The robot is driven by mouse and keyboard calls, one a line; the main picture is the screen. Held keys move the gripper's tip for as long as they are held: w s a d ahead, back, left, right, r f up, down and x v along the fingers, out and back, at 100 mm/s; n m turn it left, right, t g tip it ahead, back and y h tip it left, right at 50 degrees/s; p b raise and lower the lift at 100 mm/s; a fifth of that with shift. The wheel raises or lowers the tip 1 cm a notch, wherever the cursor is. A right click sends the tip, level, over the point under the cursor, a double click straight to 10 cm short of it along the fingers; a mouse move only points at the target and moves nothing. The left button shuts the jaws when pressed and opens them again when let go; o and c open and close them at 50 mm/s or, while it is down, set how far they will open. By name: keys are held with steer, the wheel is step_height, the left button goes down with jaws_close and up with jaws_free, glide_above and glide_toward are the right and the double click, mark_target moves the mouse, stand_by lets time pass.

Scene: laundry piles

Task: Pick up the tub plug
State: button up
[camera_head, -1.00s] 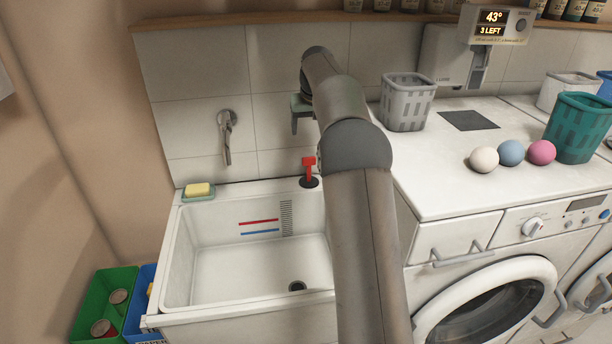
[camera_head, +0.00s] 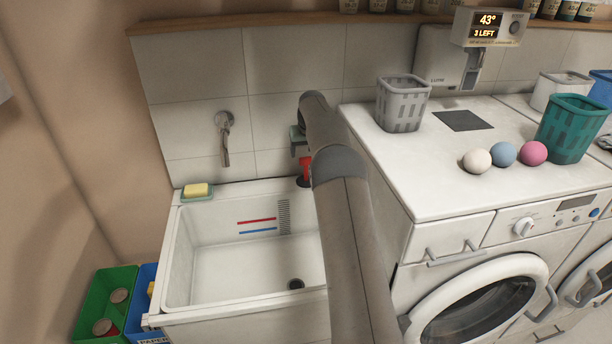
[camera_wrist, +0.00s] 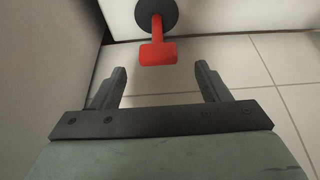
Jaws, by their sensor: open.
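The tub plug (camera_head: 305,174) has a red T-shaped handle and a dark round base. It stands on the back ledge of the white sink (camera_head: 172,255), partly hidden by my arm in the head view. In the wrist view the red handle (camera_wrist: 158,50) points towards my gripper, with the black disc behind it at the top edge. My gripper (camera_wrist: 161,80) is open and empty. Its two dark fingers lie on either side of the handle's line, and the handle shows just beyond the fingertips. In the head view my gripper is just above the plug, mostly hidden by my arm.
A yellow soap (camera_head: 196,190) rests on the sink's left corner. A wall tap (camera_head: 225,135) hangs above the basin. The white machine (camera_head: 430,190) stands right of the sink, bearing a grey basket (camera_head: 403,104), several coloured balls and a teal basket (camera_head: 573,128).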

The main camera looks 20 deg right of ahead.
mark_target(306, 170)
steer(key=shift+p+x, duration=0.8)
steer(key=shift+x, duration=1.55)
steer(key=shift+s, duration=0.1)
steer(key=c, duration=1.4)
steer(key=shift+s, duration=0.1)
